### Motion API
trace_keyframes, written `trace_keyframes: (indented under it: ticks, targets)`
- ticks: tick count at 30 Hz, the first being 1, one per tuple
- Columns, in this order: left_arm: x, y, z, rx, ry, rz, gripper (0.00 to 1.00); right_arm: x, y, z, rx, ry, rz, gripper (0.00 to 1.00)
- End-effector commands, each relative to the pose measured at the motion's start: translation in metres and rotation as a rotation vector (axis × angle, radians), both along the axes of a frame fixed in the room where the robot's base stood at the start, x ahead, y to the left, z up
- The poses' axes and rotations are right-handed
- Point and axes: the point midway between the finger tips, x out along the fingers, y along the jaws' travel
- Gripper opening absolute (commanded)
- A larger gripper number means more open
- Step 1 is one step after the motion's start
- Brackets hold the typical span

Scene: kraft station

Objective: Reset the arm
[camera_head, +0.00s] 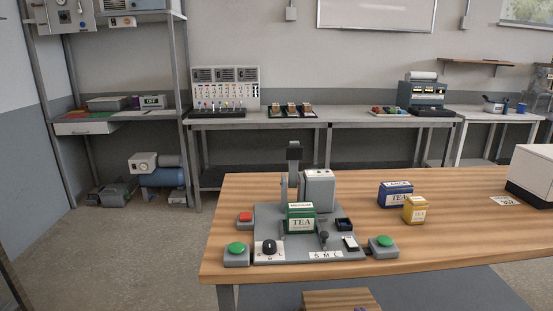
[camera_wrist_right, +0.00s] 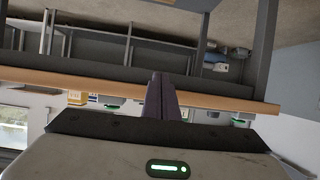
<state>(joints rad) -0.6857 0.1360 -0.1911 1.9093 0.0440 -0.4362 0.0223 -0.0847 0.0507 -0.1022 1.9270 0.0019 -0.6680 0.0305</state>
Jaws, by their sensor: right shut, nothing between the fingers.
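My right gripper (camera_wrist_right: 160,98) shows in the right wrist view as two dark purple fingers pressed together, with nothing between them. It stands in front of the wooden table edge (camera_wrist_right: 225,100), which crosses that tilted, upside-down view. It appears apart from the table, but the distance is hard to judge. A small purplish bit at the bottom edge of the head view may be its tip. My left gripper is in neither view.
The wooden table (camera_head: 450,235) holds a grey station (camera_head: 310,256) with a green tea box (camera_head: 300,224) on it. Blue (camera_head: 396,199) and yellow (camera_head: 415,214) boxes stand to the right. A white machine (camera_head: 533,172) stands at the far right. A wooden block (camera_head: 335,300) shows below the front edge.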

Motion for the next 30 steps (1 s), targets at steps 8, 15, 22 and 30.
trace_keyframes:
  ticks: [8, 15, 22, 30]
  targets:
    - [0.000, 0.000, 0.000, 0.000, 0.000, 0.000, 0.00, -0.155, 0.021, -0.148, 0.004, 0.264, 0.078, 0.00]
    - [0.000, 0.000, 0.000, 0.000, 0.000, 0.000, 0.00, -0.245, 0.031, -0.195, 0.022, 0.387, 0.113, 0.00]
    - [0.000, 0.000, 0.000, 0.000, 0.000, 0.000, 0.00, -0.257, 0.033, -0.200, 0.026, 0.403, 0.117, 0.00]
    - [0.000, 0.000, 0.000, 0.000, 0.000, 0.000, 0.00, -0.257, 0.033, -0.200, 0.026, 0.403, 0.117, 0.00]
